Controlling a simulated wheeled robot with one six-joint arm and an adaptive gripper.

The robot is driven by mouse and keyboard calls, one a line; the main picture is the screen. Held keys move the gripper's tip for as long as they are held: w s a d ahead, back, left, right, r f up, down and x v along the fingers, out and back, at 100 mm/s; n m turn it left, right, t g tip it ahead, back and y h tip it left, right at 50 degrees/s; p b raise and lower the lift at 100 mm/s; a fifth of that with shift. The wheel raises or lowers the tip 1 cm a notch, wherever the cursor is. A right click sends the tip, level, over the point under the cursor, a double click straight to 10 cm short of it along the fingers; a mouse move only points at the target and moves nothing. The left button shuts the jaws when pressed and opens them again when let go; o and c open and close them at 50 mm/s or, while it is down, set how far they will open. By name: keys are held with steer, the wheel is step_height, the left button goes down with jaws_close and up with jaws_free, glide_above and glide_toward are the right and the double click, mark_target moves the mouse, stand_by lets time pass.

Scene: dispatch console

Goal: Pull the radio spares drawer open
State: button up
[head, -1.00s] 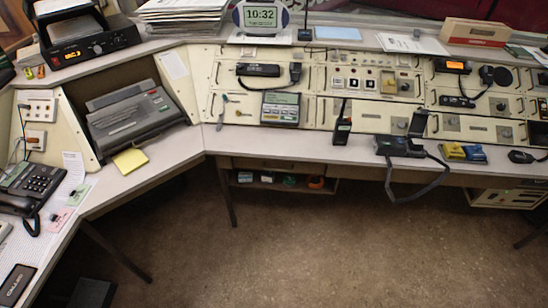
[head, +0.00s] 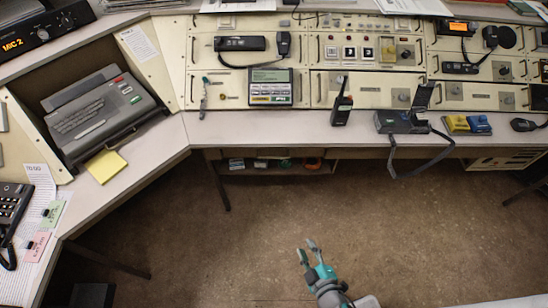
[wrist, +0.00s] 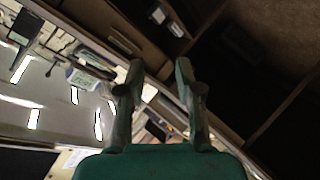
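Under the desk edge in the head view, a narrow brown wooden drawer front (head: 263,153) shows in shadow above an open shelf (head: 277,173) holding several small items. I cannot read any label that marks the radio spares drawer. The wrist view, tilted, shows a brown wooden front with a small pull (wrist: 122,40), seen past my fingers. My gripper (head: 308,248) is out over the floor, in front of and apart from the desk. Its two fingers are apart with nothing between them, as the wrist view (wrist: 157,78) also shows.
The desk (head: 350,130) carries a handheld radio (head: 341,103), a dark device with a strap (head: 402,122), and yellow and blue packs (head: 468,123). The strap hangs over the front edge. Desk legs stand on the left. The floor (head: 200,250) in front is clear.

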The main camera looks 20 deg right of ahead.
steer(key=w+f+n+h, duration=0.2)
steer(key=w+f+n, duration=0.1)
steer(key=w, duration=1.2)
steer(key=n+t+h, duration=0.2)
steer(key=h, duration=0.1)
glide_toward(274, 158)
steer(key=x, duration=1)
steer(key=shift+w+d+f, duration=0.1)
steer(key=shift+f, duration=0.1)
jaws_close()
